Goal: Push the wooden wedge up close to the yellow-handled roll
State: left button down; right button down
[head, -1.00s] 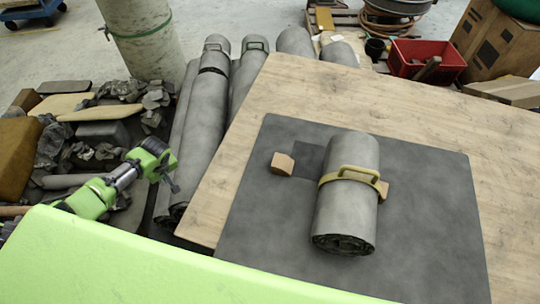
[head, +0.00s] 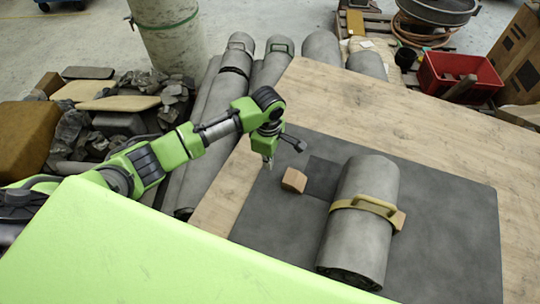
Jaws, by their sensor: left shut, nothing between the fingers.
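The yellow-handled roll (head: 361,225) is a grey sheet roll lying on the dark mat, with a yellow band and handle (head: 366,205) around its middle. The wooden wedge (head: 294,180) lies on the mat to the left of the roll, with a clear gap between them. A second wooden block (head: 399,220) shows at the roll's right side, partly hidden by it. My left gripper (head: 268,164) points down just left of the wedge, above the mat's left edge; it is shut and empty. My right gripper is not in view.
A dark square patch (head: 322,177) lies between wedge and roll. The wooden table (head: 440,135) is clear behind the mat (head: 450,205). More grey rolls (head: 226,85), rubble and a concrete column (head: 168,40) stand left. A red bin (head: 458,75) is at the back right.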

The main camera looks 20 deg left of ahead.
aim_at(280, 179)
pick_arm(q)
notch_tip(280, 179, down, 4)
jog(key=shift+f, duration=0.1)
jog(key=d, duration=0.3)
jog(key=shift+d+f, duration=0.1)
jog(key=shift+d, duration=0.35)
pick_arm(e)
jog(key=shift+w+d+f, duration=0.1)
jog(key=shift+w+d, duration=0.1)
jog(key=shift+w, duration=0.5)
